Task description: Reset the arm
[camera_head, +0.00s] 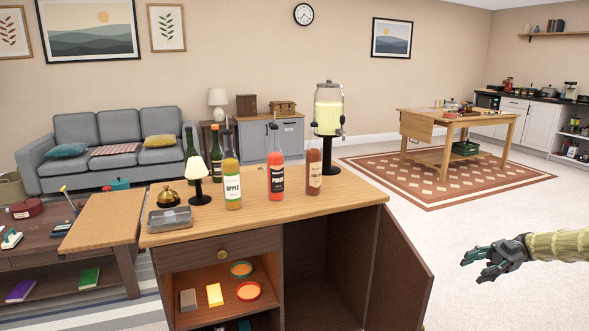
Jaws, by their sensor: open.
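My gripper (477,262) is at the right of the head view, at the end of my arm (562,245), which comes in from the right edge. Its dark fingers point left and are apart, with nothing between them. It hangs in free air to the right of the wooden cabinet (262,215), clear of the cabinet's open door (402,265). The rest of the arm is out of view.
Several bottles, including an apple one (232,185) and a punch one (276,180), stand on the cabinet top with a drink dispenser (328,110). A small lamp (198,180) and a bell (168,198) stand left. Open floor (480,225) lies behind my gripper.

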